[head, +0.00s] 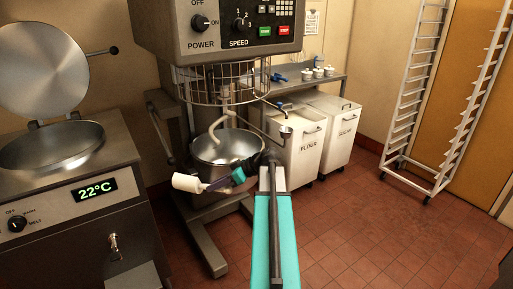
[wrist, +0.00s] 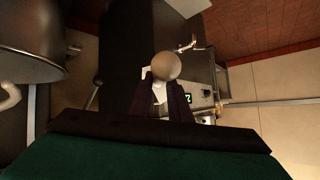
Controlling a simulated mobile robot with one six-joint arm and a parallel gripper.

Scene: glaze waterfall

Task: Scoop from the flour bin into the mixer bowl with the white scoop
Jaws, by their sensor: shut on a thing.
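The white scoop (head: 187,183) is in my gripper (head: 213,186), in front of and left of the mixer bowl (head: 212,150) in the head view. The scoop lies roughly sideways, its cup pointing left. In the wrist view my gripper's dark fingers (wrist: 162,95) are shut on the scoop, and its pale round end (wrist: 167,66) shows beyond the fingertips. I cannot tell whether the scoop holds flour. The steel bowl sits under the mixer's wire guard, a pale beater arm reaching into it. The white flour bin (head: 297,152), labelled FLOUR, stands right of the mixer.
The sugar bin (head: 340,132) stands right of the flour bin. A small metal cup-like thing (head: 286,131) is by the flour bin's top. A melting kettle (head: 60,147) with its lid raised stands left. A tall rack (head: 412,105) is right. Red floor is clear at front right.

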